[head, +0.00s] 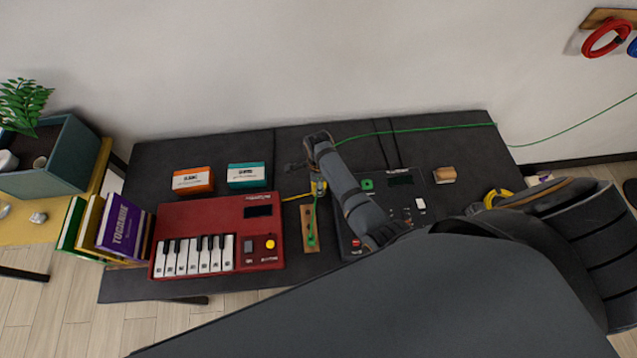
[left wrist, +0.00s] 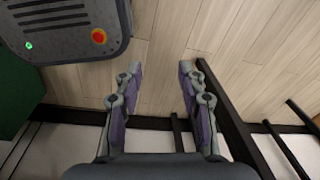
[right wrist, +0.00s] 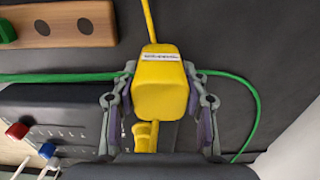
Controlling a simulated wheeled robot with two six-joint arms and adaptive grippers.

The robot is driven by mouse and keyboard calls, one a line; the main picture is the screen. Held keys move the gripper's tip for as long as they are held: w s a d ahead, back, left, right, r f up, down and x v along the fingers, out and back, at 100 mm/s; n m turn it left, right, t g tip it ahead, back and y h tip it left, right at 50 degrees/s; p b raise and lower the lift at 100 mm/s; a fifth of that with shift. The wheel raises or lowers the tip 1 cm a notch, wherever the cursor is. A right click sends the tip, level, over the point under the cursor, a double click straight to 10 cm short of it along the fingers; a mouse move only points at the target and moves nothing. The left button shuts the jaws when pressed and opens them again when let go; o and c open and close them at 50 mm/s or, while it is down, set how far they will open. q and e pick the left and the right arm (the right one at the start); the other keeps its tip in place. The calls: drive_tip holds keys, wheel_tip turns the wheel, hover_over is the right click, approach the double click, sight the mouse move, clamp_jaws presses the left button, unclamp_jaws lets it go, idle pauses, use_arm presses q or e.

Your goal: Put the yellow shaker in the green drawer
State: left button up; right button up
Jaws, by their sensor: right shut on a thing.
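My right gripper (right wrist: 160,88) is shut on a yellow block-like thing (right wrist: 160,70) with a small white label. A yellow cable shows above it and a ribbed yellow piece below it, so it looks like a cable plug rather than a plain shaker. In the head view the yellow thing (head: 319,187) is small and partly hidden under my right arm, above the table's middle. My left gripper (left wrist: 155,85) is open and empty over the floor, outside the head view. I see no clear green drawer; a dark green surface (left wrist: 18,95) shows at the left wrist view's left edge.
The dark table (head: 230,289) holds a red keyboard (head: 240,214), an orange box (head: 192,181), a teal box (head: 246,175), a black device (head: 401,180) and a wooden strip (head: 309,231). A green cable (head: 420,129) crosses the back. Books (head: 122,227) stand left.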

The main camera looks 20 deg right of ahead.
use_arm(q)
drive_tip(key=shift+w, duration=0.1)
use_arm(e)
drive_tip(key=shift+f, duration=0.15)
drive_tip(key=o, duration=0.9)
drive_tip(key=shift+c, duration=0.2)
drive_tip(key=shift+o, duration=1.3)
use_arm(q)
drive_tip(key=shift+w, duration=0.7)
use_arm(e)
drive_tip(key=shift+o, duration=0.4)
